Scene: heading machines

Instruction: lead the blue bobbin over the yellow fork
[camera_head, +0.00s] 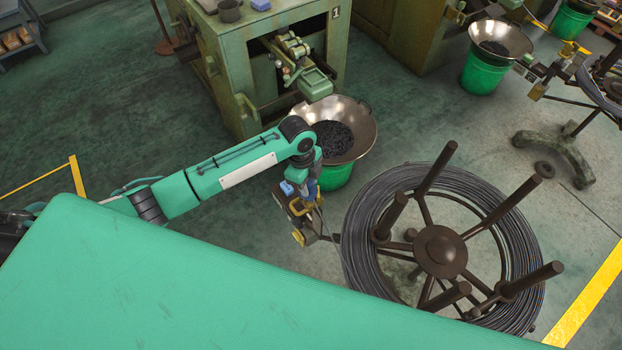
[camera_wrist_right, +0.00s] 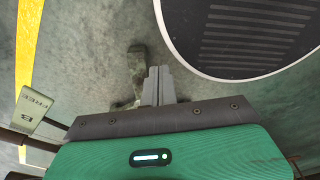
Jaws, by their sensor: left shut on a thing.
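My left gripper (camera_head: 312,190) reaches down at a small wire guide unit (camera_head: 298,210) between the bowl and the wire coil. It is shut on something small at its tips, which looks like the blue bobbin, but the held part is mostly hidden. A light blue piece (camera_head: 288,188) sits just left of the fingers. Yellow-brown parts (camera_head: 299,236) show on the unit's lower end; which is the yellow fork is too small to tell. In the right wrist view my right gripper (camera_wrist_right: 158,86) has its grey fingers together, empty, above the floor.
A large coil of dark wire (camera_head: 360,235) lies around a brown spoked reel (camera_head: 440,250) on the right. A metal bowl (camera_head: 360,125) on a green bucket (camera_head: 336,177) stands behind the gripper, before a green machine (camera_head: 235,70). A similar guide (camera_head: 545,80) stands far right.

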